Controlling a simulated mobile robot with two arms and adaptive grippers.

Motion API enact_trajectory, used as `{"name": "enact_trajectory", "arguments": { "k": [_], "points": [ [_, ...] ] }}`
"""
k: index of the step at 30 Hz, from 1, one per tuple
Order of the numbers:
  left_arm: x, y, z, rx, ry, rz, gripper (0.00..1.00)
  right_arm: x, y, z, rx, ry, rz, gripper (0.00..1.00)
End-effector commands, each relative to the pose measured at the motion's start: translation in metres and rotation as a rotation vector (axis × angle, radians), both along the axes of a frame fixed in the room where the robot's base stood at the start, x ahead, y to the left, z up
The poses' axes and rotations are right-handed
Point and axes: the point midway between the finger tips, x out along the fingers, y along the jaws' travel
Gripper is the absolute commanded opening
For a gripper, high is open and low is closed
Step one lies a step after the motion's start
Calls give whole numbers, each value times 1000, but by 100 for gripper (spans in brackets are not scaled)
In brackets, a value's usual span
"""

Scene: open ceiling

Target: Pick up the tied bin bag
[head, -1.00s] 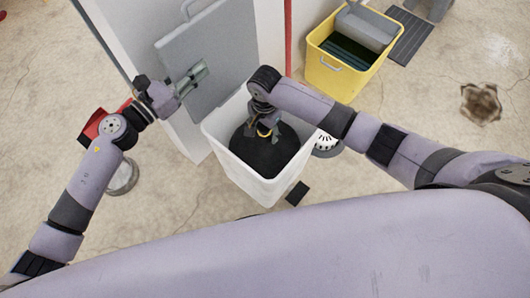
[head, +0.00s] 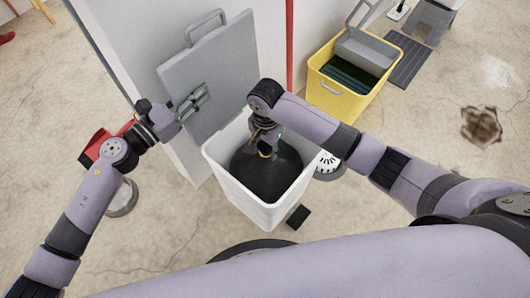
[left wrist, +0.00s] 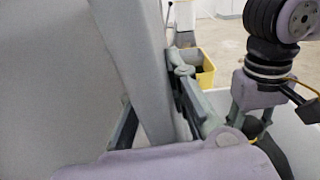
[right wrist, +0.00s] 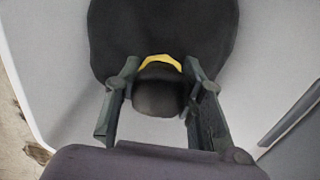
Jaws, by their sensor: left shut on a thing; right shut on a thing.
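The black bin bag (head: 268,178) sits inside a white, open-topped bin (head: 232,187). Its knotted neck has a yellow tie (right wrist: 160,61). My right gripper (head: 265,147) reaches down over the bin and is shut on the bag's neck; in the right wrist view its fingers (right wrist: 160,100) flank the neck below the tie. My left gripper (head: 192,104) is shut on the edge of a flat grey lid (head: 205,65) with a loop handle, held upright left of the bin. The left wrist view shows this lid (left wrist: 135,70) between its fingers. The bag's bottom is hidden in the bin.
A white partition (head: 165,125) stands behind the lid. A yellow bucket (head: 340,100) with a grey insert stands behind the bin to the right, beside a dark floor grate (head: 405,62). A small black block (head: 298,216) lies by the bin. Floor at right is mostly clear.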

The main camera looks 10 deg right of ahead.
Motion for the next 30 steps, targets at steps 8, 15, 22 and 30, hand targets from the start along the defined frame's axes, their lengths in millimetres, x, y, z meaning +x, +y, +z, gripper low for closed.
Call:
{"name": "enact_trajectory", "arguments": {
  "k": [8,15,22,30],
  "points": [
    [1,0,1,3,-2,3,0,5,3,95,10,-17,2,0],
    [0,0,1,4,-1,2,0,7,-1,161,0,-21,1,0],
    [0,0,0,5,0,2,0,6,1,206,5,-16,1,0],
    [0,0,-1,6,2,1,0,5,1,232,7,-13,0,0]
  ]
}}
